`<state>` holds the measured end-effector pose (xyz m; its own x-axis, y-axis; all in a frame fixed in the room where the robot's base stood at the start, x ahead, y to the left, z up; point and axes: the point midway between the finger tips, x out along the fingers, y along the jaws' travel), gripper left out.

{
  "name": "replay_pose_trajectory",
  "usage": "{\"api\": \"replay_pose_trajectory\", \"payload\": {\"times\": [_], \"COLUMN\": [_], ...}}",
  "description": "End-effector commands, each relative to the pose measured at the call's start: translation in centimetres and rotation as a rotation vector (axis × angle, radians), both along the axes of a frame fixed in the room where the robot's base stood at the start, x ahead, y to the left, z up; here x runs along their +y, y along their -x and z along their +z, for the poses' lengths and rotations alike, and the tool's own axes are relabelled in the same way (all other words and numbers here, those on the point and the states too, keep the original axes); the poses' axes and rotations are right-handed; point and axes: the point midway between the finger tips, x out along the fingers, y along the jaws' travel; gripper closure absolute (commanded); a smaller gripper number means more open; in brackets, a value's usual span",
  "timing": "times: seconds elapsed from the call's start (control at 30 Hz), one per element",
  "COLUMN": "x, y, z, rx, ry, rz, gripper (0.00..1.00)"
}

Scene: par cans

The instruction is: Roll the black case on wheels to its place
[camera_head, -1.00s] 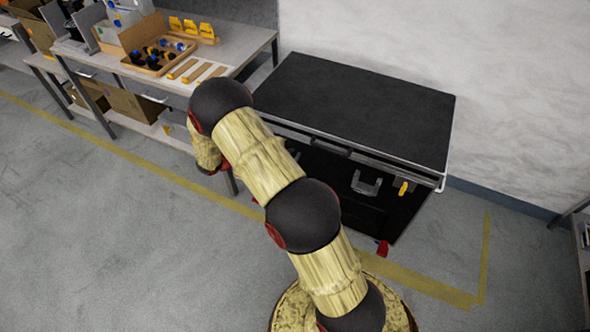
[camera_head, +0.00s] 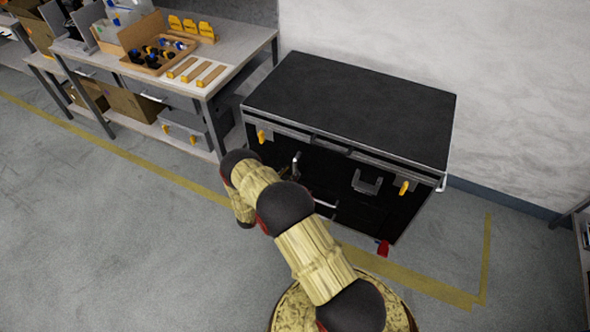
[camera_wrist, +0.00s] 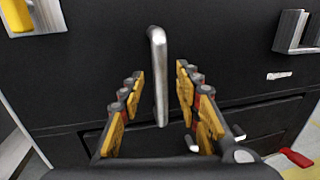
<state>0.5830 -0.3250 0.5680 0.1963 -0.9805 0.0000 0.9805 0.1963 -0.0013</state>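The black case on wheels (camera_head: 350,105) stands by the wall at the end of the workbench. Its front has yellow latches, grey recessed handles and a red caster lever (camera_head: 383,247) at the bottom. A silver bar handle (camera_wrist: 158,75) stands out from the front in the wrist view, and it also shows in the head view (camera_head: 296,162). My gripper (camera_wrist: 161,95) is open, with a yellow-padded finger on each side of this bar. A gap shows between the bar and both fingers. In the head view my arm hides part of the case's lower front and most of my gripper.
Yellow floor tape (camera_head: 425,285) runs in front of the case and turns back to the wall at right. A workbench (camera_head: 235,55) with trays and boxes stands close to the case's left. Shelving (camera_head: 583,240) is at the right edge. The floor in front is open.

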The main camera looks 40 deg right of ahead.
Motion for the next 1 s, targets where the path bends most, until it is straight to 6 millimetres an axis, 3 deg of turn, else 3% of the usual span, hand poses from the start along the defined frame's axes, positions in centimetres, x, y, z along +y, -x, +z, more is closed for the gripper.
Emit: {"api": "replay_pose_trajectory", "payload": {"times": [0.13,0.33,0.67,1.0], "x": [-2.3,-4.0,-4.3,-4.2], "y": [-0.3,-0.7,-0.8,-0.8], "z": [-0.2,0.0,0.1,0.0], "rx": [-0.001,-0.001,-0.001,-0.001], "ry": [0.000,0.000,0.000,0.000], "rz": [-0.004,-0.003,-0.001,-0.001], "gripper": [0.67,0.67,0.67,0.87]}}
